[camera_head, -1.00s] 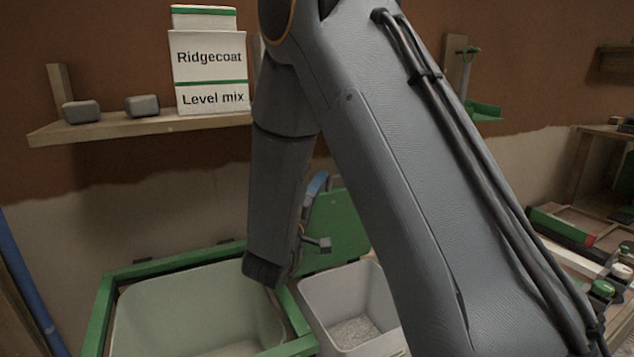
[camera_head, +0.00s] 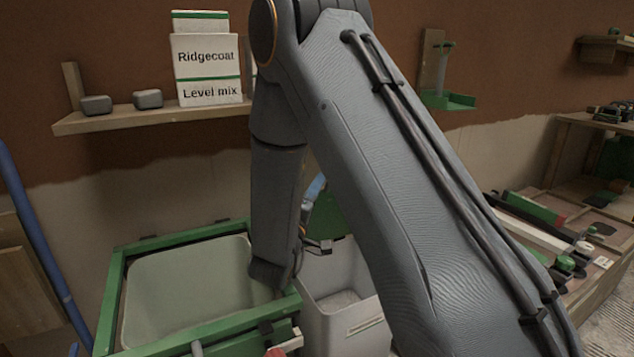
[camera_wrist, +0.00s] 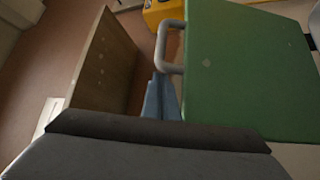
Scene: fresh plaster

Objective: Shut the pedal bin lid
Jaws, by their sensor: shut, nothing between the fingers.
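The pedal bin (camera_head: 345,316) is a pale box standing right of my forearm in the head view, with its mouth uncovered. Its green lid (camera_head: 324,222) stands raised behind the mouth, largely hidden by my arm. In the wrist view the green lid (camera_wrist: 250,70) fills the upper right, with a grey U-shaped handle (camera_wrist: 163,48) on its left edge. My gripper (camera_wrist: 162,98) shows blue fingers, shut and empty, close to the lid's left edge below the handle. I cannot tell whether they touch. In the head view only part of my gripper (camera_head: 316,187) shows past the forearm.
A large green-framed tub (camera_head: 118,300) stands left of the bin. A shelf (camera_head: 100,122) above holds two grey blocks and a Ridgecoat box (camera_head: 207,68). A low bench (camera_head: 600,262) with tools stands at the right. A brown board (camera_wrist: 105,65) is left of the fingers.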

